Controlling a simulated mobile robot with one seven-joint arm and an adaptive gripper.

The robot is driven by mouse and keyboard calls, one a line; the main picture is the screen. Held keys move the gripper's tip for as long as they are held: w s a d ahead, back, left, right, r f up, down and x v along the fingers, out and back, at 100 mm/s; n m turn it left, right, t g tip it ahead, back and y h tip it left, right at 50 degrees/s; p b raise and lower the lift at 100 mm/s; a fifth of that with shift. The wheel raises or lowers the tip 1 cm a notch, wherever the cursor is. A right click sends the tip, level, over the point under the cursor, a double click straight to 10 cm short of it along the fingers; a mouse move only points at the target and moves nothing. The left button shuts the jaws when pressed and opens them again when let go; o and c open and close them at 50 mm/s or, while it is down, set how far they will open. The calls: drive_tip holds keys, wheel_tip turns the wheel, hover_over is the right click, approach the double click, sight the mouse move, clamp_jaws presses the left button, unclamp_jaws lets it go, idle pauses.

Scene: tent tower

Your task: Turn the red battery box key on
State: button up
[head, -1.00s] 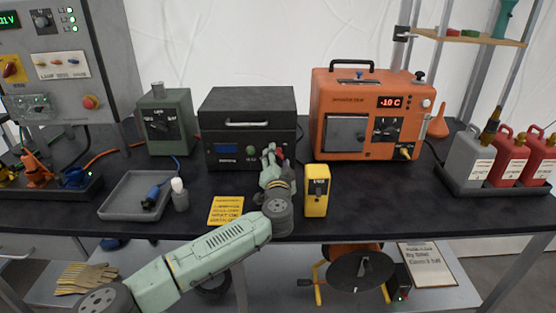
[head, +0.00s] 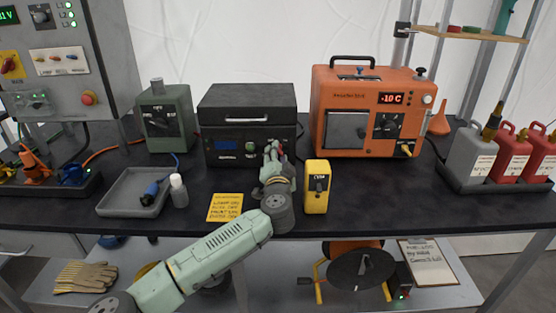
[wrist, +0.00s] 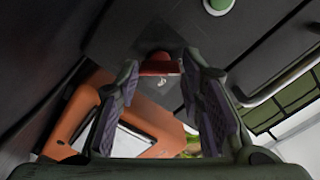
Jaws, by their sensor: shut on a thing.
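The black battery box (head: 247,103) stands on the dark table, with a handle, a small blue display and a green button on its front. My gripper (head: 271,151) is at the right part of that front and hides some of it in the head view. In the wrist view the red key (wrist: 158,67) sits on the dark box face, between the fingertips of my gripper (wrist: 160,74). How far the key is turned is hard to tell.
An orange device (head: 390,84) stands close on the right. A yellow handheld meter (head: 316,190) stands just right of my wrist.

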drive_tip(key=shift+f+m+b, duration=0.3)
drive_tip(key=shift+m+b, duration=0.3)
drive_tip(key=shift+b, duration=0.25)
drive_tip(key=shift+r+m+b, duration=0.1)
drive_tip(key=shift+m+b, duration=0.55)
drive_tip(key=shift+m, duration=0.15)
drive_tip(key=m, duration=0.2)
drive_tip(key=m+b, duration=0.1)
drive_tip(key=m, duration=0.2)
drive_tip(key=shift+r+m, duration=0.2)
drive_tip(key=shift+m, duration=0.1)
drive_tip(key=m+b, duration=0.1)
drive_tip(key=m, duration=0.3)
drive_tip(key=shift+m, duration=2.2)
drive_tip(key=o, duration=1.2)
drive_tip(key=shift+r, duration=0.1)
drive_tip(key=shift+c, duration=0.2)
